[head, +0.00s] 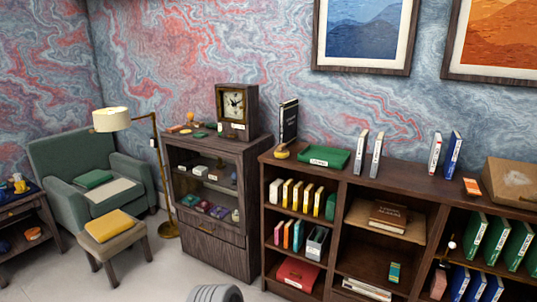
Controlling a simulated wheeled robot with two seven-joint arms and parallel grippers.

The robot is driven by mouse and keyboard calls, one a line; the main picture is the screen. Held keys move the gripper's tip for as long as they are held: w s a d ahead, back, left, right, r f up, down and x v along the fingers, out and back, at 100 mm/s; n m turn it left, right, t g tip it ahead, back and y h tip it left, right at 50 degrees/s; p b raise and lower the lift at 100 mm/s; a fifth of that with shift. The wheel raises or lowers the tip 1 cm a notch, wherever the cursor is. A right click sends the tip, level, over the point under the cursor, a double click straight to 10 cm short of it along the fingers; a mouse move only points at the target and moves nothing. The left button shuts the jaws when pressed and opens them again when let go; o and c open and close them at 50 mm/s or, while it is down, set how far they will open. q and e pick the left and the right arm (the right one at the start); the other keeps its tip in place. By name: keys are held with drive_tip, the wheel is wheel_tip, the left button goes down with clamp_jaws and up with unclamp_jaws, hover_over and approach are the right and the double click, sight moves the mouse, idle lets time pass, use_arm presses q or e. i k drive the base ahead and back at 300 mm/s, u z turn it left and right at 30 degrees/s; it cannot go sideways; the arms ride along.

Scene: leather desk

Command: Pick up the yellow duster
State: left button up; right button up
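A folded yellow cloth (111,225), which looks like the yellow duster, lies flat on top of a beige footstool (118,244) at the lower left. The footstool stands on the floor in front of a green armchair (60,160). Neither of my grippers shows in the head view.
A side table (22,212) stands left of the footstool. A brass floor lamp (160,170) and a dark glass-front cabinet (205,240) stand to its right. A long bookshelf (340,188) fills the right side. Pale floor (150,280) is open in front of the footstool and cabinet.

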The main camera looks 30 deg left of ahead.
sight(281, 152)
drive_tip(key=u, duration=0.85)
drive_tip(key=i, duration=0.9)
drive_tip(key=u, duration=0.7)
drive_tip(key=i, duration=1.25)
drive_tip(key=z, duration=0.45)
